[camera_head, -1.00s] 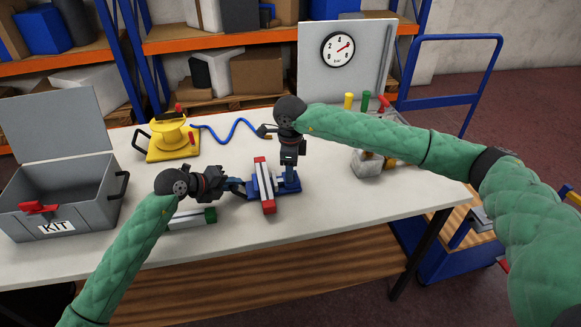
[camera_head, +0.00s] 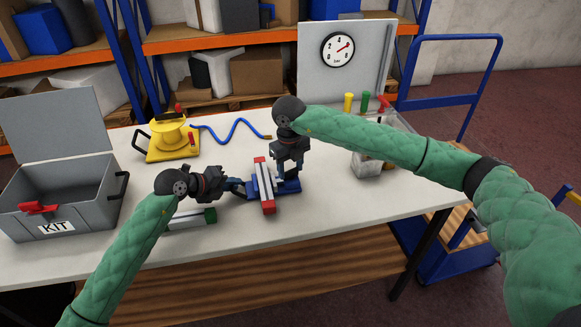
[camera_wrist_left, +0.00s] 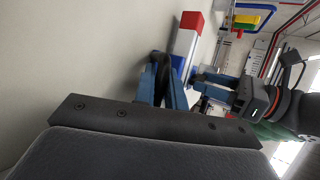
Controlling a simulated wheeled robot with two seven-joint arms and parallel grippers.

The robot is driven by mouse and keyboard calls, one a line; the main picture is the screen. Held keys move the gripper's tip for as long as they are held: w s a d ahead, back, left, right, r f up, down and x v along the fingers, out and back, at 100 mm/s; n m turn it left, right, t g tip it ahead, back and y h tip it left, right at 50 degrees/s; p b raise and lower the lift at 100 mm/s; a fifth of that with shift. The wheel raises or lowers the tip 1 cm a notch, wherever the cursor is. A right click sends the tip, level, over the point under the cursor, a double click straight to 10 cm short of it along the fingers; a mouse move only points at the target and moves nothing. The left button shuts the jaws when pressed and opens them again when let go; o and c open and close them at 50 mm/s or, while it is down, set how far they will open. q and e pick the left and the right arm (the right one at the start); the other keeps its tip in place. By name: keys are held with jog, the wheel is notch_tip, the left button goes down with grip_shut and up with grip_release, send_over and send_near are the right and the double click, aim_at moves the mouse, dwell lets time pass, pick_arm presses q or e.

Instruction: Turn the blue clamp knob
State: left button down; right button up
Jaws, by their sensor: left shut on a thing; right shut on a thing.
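The blue clamp (camera_head: 253,188) stands on the table, with a white bar with red ends (camera_head: 268,204) lying across it. The bar's red end also shows in the left wrist view (camera_wrist_left: 191,20). My left gripper (camera_head: 242,187) comes in from the left, shut on the clamp's left side; a dark part lies between its fingers in the left wrist view (camera_wrist_left: 170,75). My right gripper (camera_head: 285,177) points down at the clamp's right end, shut on what appears to be the blue knob. Its fingers and wrist hide the knob itself.
The grey KIT box (camera_head: 88,212) is at the left, a yellow device (camera_head: 168,137) with a blue hose behind. A clear container (camera_head: 370,163) stands right. The front right of the table is clear.

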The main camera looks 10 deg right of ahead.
jog(key=shift+f+m, duration=0.1)
jog(key=shift+m, duration=0.8)
jog(key=o, duration=1)
jog(key=r, duration=1.2)
jog(key=shift+a, duration=0.2)
